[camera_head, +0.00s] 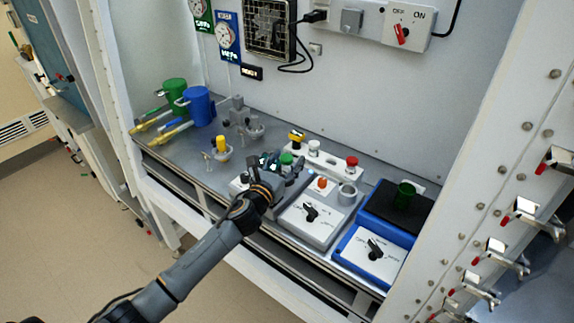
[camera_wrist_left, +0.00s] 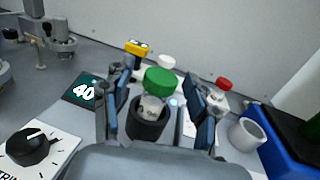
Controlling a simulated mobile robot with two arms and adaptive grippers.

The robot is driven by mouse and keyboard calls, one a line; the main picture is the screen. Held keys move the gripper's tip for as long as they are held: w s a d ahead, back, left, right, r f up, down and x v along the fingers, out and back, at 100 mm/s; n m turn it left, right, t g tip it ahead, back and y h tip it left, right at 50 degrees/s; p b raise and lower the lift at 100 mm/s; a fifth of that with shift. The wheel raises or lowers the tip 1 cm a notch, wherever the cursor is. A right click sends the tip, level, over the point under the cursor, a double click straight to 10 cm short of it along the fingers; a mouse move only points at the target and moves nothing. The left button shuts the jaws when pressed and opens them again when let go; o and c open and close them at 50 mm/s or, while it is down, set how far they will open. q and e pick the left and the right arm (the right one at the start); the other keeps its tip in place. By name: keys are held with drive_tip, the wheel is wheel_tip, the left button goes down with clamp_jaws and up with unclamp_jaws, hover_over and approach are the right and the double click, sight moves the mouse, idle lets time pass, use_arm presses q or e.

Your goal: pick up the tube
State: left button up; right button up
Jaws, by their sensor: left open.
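A tube with a green cap (camera_wrist_left: 160,80) stands upright in a dark round holder (camera_wrist_left: 148,122) in the left wrist view. Its clear body shows just under the cap, and the lower part is hidden in the holder. The green cap also shows in the head view (camera_head: 286,158), partly behind my gripper. My left gripper (camera_wrist_left: 158,92) is open, with one finger on each side of the tube and visible gaps to the cap. In the head view my left gripper (camera_head: 284,170) is over the front middle of the bench. My right gripper is not in view.
A white-capped item (camera_head: 314,146) and a red-capped item (camera_head: 352,162) stand behind the tube. A grey cup (camera_head: 348,193) and a blue device (camera_head: 380,255) are to the right. Blue (camera_head: 197,105) and green (camera_head: 174,93) mugs stand at the left. A wall closes the back.

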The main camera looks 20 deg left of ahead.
use_arm(q)
drive_tip(key=shift+w, duration=0.25)
drive_tip(key=shift+s, duration=0.1)
drive_tip(key=c, duration=1.2)
drive_tip(key=shift+c, duration=0.2)
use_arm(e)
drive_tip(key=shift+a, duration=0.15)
